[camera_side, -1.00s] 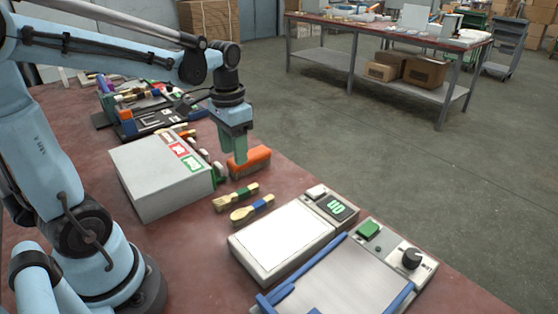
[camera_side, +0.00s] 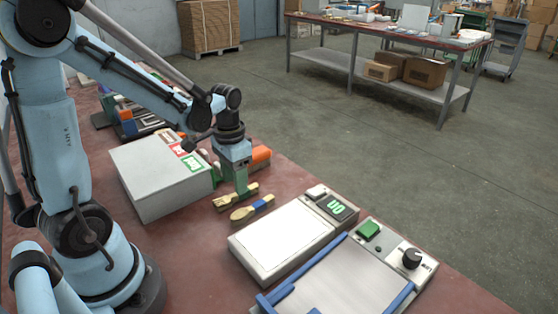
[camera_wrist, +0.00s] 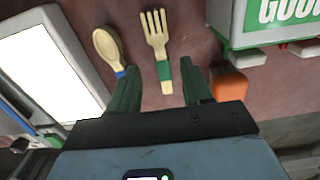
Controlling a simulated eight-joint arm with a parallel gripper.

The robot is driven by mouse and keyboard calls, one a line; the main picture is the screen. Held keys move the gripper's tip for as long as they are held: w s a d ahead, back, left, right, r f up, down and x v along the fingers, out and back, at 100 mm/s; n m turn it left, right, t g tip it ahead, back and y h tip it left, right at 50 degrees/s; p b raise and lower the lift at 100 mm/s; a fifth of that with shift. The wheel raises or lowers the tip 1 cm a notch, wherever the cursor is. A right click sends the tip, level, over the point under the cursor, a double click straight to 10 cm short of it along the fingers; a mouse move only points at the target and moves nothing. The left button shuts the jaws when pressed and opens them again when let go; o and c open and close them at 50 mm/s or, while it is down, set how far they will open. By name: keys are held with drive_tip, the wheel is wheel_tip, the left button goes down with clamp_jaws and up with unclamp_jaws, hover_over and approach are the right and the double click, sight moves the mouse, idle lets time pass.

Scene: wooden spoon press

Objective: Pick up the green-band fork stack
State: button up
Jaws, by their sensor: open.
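The fork stack with a green band (camera_wrist: 157,45) lies on the red-brown table; in the side view its tines end (camera_side: 222,205) shows just left of my gripper. My gripper (camera_side: 241,190) is over the stack's band area, pointing down. In the wrist view my green fingers (camera_wrist: 163,92) are open, with the green band between them. I cannot tell whether the fingers touch the stack. In the side view the fingers hide part of the band. A wooden spoon stack with a blue band (camera_side: 252,208) lies beside it, apart from the fork stack.
A grey box with red and green labels (camera_side: 150,185) stands left of my gripper. An orange-topped block (camera_side: 261,154) is close behind it. A scale with a white plate (camera_side: 283,240) and a press with blue rails (camera_side: 340,275) stand at the front right.

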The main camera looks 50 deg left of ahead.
sight(234, 194)
drive_tip(key=shift+s+a+f, duration=0.1)
drive_tip(key=shift+s+f, duration=0.1)
drive_tip(key=shift+f, duration=1.75)
clamp_jaws()
